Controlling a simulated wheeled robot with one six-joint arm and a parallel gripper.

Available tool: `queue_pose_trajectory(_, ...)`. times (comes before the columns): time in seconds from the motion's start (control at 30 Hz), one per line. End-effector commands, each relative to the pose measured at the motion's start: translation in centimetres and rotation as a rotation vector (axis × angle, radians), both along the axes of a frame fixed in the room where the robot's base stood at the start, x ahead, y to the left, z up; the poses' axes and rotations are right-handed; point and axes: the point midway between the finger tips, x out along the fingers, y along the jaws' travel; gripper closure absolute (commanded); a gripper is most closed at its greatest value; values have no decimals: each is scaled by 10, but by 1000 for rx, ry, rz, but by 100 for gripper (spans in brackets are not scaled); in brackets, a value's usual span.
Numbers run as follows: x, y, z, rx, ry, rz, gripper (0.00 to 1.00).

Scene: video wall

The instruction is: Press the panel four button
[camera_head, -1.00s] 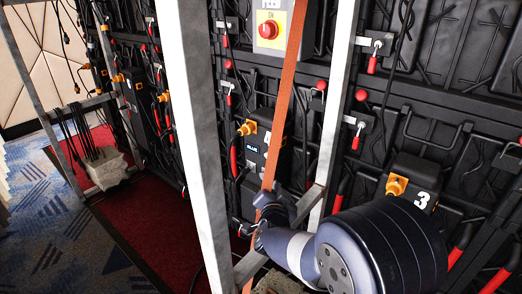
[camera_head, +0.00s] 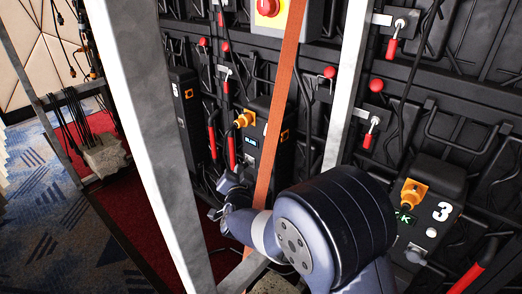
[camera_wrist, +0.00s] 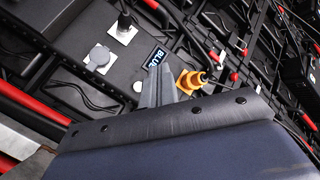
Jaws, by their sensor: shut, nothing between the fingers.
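The dark panel (camera_head: 266,150) with an orange connector (camera_head: 243,118) and a small lit display (camera_head: 250,141) stands behind the orange strap, and its number is hidden now. In the wrist view, the display (camera_wrist: 156,58) reads BLUE. A small pale round button (camera_wrist: 137,87) lies just left of my fingers, and a larger grey disc (camera_wrist: 98,56) is farther left. My gripper (camera_wrist: 161,72) is shut and empty, its tips over the panel beside the display. I cannot tell whether they touch. In the head view, my gripper (camera_head: 219,200) is low, left of the strap.
A pale metal post (camera_head: 150,130) stands left of my gripper, and another (camera_head: 345,85) to the right. The orange strap (camera_head: 279,100) hangs between them. Panel 3 (camera_head: 430,190) is at right, another panel (camera_head: 187,110) at left. Black cables and red-handled latches cover the wall.

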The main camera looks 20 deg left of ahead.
Motion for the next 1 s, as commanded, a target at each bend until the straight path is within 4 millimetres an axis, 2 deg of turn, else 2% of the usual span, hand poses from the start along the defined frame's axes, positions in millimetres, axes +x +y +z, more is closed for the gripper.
queue_pose_trajectory(0.37,6,-2,-1,0,1,-1,100)
queue_pose_trajectory(0.8,63,-19,-2,0,-1,-2,100)
queue_pose_trajectory(1.0,80,-23,-1,1,-1,-1,100)
